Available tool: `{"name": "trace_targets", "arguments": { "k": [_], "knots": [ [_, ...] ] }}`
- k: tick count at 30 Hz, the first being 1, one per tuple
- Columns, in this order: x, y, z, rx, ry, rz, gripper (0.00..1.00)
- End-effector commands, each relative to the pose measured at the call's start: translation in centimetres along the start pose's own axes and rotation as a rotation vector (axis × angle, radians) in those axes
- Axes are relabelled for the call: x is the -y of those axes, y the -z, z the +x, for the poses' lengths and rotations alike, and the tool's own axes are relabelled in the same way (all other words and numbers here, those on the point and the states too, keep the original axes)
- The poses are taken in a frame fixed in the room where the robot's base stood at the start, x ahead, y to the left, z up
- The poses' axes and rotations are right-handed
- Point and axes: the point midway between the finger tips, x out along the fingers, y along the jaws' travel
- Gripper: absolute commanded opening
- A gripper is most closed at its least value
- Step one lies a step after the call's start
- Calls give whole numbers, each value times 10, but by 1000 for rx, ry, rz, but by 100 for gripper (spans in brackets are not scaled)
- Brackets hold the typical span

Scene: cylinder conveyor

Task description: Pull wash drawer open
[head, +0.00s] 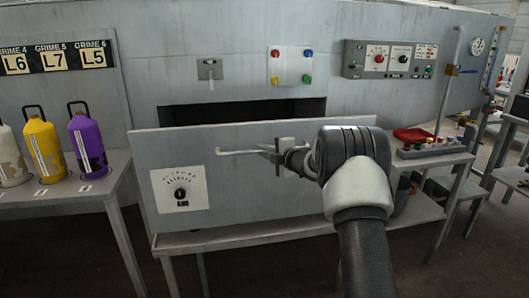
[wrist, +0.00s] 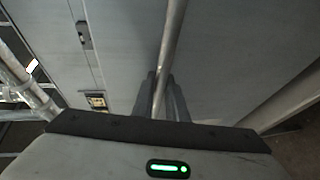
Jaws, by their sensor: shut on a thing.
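The wash drawer (head: 235,210) is a wide grey front panel at the middle of the head view. Its top edge stands in front of a dark opening (head: 225,115) in the machine. A thin metal bar handle (head: 235,152) runs across its upper part. My gripper (head: 270,152) is at the handle's right portion, shut on the bar. In the wrist view the bar (wrist: 173,35) passes between the two dark fingers (wrist: 160,95). My wrist hides the handle's right end and part of the drawer front.
A dial plate (head: 180,190) is on the drawer's left. Colored bottles (head: 88,140) stand on a side table at left. A control box (head: 390,59) and colored buttons (head: 290,66) are above. A bench with a red tray (head: 412,135) is at right.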

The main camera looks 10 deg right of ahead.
Motion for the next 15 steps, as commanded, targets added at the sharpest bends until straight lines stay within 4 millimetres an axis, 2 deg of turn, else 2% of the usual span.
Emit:
{"name": "trace_targets", "arguments": {
  "k": [14,15],
  "knots": [
    [0,-1,0,2,0,0,0],
    [-1,-1,0,2,-1,0,19]
  ]
}}
